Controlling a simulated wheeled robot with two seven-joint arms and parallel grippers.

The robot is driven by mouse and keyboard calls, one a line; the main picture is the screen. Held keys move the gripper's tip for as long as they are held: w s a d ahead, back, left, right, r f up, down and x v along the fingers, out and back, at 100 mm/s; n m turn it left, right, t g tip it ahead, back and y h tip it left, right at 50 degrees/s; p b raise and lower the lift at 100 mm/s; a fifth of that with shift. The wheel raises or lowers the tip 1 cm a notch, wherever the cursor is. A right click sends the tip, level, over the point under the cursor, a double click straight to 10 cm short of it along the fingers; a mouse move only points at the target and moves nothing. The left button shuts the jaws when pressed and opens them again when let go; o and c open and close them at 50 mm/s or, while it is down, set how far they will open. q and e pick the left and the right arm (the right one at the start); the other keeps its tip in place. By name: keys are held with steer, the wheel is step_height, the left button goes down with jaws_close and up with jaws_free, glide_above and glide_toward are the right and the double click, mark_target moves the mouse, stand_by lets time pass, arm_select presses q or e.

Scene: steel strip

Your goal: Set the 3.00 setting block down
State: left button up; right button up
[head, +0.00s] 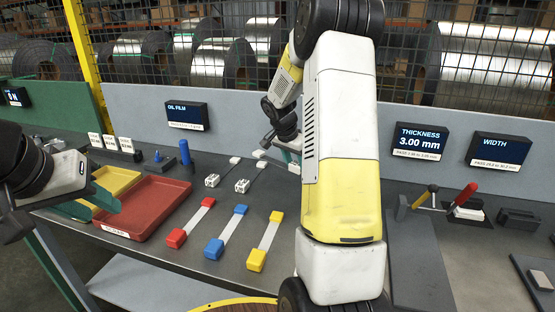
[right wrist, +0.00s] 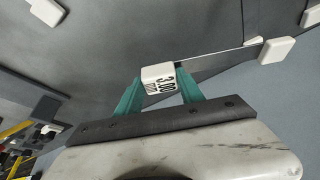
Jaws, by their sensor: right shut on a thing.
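The 3.00 setting block (right wrist: 159,79) is a small white block marked "3.00 mm" in the right wrist view. It sits between the teal fingers of my right gripper (right wrist: 160,90), which is shut on it. A thin metal strip (right wrist: 220,56) runs from behind it towards a white end piece (right wrist: 277,50); I cannot tell whether they are joined. In the head view my right gripper (head: 288,148) is low over the bench, largely hidden by my arm, so its gap to the bench is unclear. My left gripper (head: 92,204) is open and empty beside the red tray.
The grey bench (head: 180,245) holds a red tray (head: 148,203), a yellow tray (head: 113,183), two white-ended strips (head: 242,186) and red, blue and yellow-ended strips (head: 228,232). A thickness display (head: 419,141) reads 3.00 mm. A clamp (head: 466,205) stands at right.

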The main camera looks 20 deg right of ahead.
steer(key=shift+f, duration=3.95)
steer(key=shift+f, duration=0.2)
steer(key=o, duration=1.5)
steer(key=shift+a, duration=0.1)
steer(key=v, duration=0.7)
steer(key=shift+s+a+r, duration=0.1)
steer(key=shift+s+r, duration=0.05)
steer(key=shift+r, duration=0.2)
